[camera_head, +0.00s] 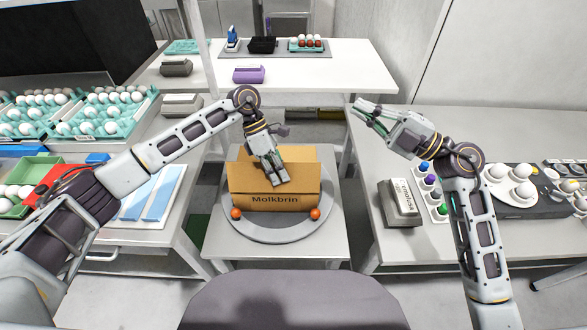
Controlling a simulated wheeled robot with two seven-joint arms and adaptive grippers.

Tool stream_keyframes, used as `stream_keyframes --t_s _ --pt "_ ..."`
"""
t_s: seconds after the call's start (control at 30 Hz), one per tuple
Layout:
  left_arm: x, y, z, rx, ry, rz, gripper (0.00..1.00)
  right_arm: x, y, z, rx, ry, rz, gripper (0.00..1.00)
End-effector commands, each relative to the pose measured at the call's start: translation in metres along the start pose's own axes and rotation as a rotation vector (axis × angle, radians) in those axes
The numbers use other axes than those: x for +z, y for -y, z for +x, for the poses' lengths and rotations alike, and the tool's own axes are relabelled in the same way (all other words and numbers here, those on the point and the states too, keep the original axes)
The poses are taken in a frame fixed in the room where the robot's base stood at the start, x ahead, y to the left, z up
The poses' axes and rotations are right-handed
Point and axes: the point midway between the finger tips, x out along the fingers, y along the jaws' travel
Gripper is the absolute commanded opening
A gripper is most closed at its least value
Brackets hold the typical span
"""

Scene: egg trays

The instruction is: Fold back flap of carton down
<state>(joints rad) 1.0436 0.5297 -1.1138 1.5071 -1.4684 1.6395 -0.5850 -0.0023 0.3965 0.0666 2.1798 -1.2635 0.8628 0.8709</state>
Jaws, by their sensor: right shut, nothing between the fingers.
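An open brown carton (304,202) marked "Molkbrin" sits on a round grey turntable in the middle. A cardboard panel, seemingly the back flap (302,155), rises at its far side. My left gripper (278,182) points down over the middle of the carton and covers part of its top. I cannot tell if its fingers touch the cardboard or how far apart they are. The carton's inside is mostly hidden. My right gripper (358,109) is shut and empty, right of and beyond the carton, clear of it.
The turntable (279,234) has two orange balls (236,213) at the carton's near corners. Egg trays (110,113) fill the left table. A grey box (400,204) and a bottle rack stand on the right table. A purple carton (249,74) is on the back table.

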Motion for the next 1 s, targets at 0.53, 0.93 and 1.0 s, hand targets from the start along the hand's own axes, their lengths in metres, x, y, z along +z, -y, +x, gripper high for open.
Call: stream_keyframes --t_s 0.53,0.93,1.0 --pt "0.0 0.0 0.0 0.0 0.0 0.0 0.0 -0.032 0.166 -0.022 -0.401 -0.112 0.109 0.0" --pt "0.0 0.0 0.0 0.0 0.0 0.0 0.0 -0.034 0.173 -0.023 -0.419 -0.118 0.113 0.0" --pt "0.0 0.0 0.0 0.0 0.0 0.0 0.0 -0.035 0.173 -0.023 -0.419 -0.118 0.113 0.0"
